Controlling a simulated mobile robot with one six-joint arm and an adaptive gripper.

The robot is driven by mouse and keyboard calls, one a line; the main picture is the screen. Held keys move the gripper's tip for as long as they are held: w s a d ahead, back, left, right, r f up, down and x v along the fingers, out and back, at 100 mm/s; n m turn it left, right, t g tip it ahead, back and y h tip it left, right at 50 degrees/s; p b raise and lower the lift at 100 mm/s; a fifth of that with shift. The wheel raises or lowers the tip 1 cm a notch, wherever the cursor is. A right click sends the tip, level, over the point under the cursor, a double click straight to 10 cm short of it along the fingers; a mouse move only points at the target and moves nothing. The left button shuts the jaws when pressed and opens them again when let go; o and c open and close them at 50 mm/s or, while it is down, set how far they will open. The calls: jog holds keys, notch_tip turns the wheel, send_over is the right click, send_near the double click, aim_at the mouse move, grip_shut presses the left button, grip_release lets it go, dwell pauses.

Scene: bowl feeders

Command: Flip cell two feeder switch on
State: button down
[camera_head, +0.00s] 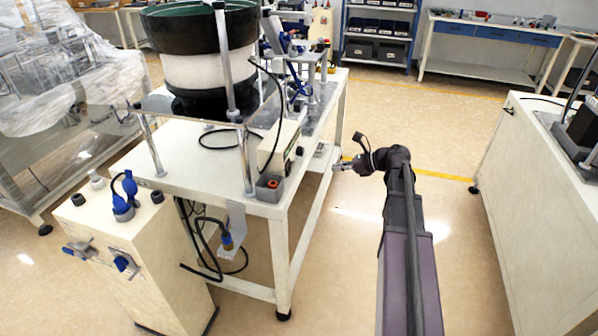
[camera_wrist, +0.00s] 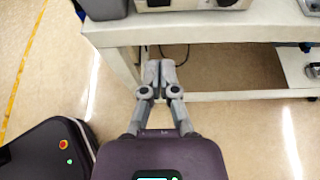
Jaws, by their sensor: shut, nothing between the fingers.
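A bowl feeder (camera_head: 205,65) with a dark green rim and white body stands on a white table (camera_head: 215,165). A pale control box (camera_head: 279,146) sits near the table's front right edge, with small dark controls on its face. Its lower edge with dark knobs shows at the top of the wrist view (camera_wrist: 190,4). I cannot make out which control is the feeder switch, or its position. My gripper (camera_head: 340,167) is shut and empty, right of the table and apart from the box. In the wrist view its fingertips (camera_wrist: 161,66) are together, below the tabletop edge.
A small grey bin (camera_head: 269,188) with a reddish item sits at the table corner. A white cabinet (camera_head: 130,255) with blue connectors stands at front left, cables hanging beside it. Another white bench (camera_head: 545,190) stands at right. The floor between is clear.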

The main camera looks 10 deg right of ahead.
dwell(0.4)
jog(key=b, duration=0.4)
send_near(290, 171)
notch_tip(290, 171, down, 3)
jog(key=w+a, duration=0.1)
jog(key=a, duration=0.1)
jog(key=shift+w+a+r+p, duration=0.25)
jog(key=shift+a, duration=0.15)
jog(key=shift+w+a+r+p, duration=0.2)
jog(key=shift+w+a+p, duration=0.1)
jog(key=shift+a, duration=0.15)
jog(key=shift+w+a+r, duration=0.25)
jog(key=shift+w+a, duration=0.2)
jog(key=shift+a, duration=0.35)
jog(key=shift+d, duration=0.1)
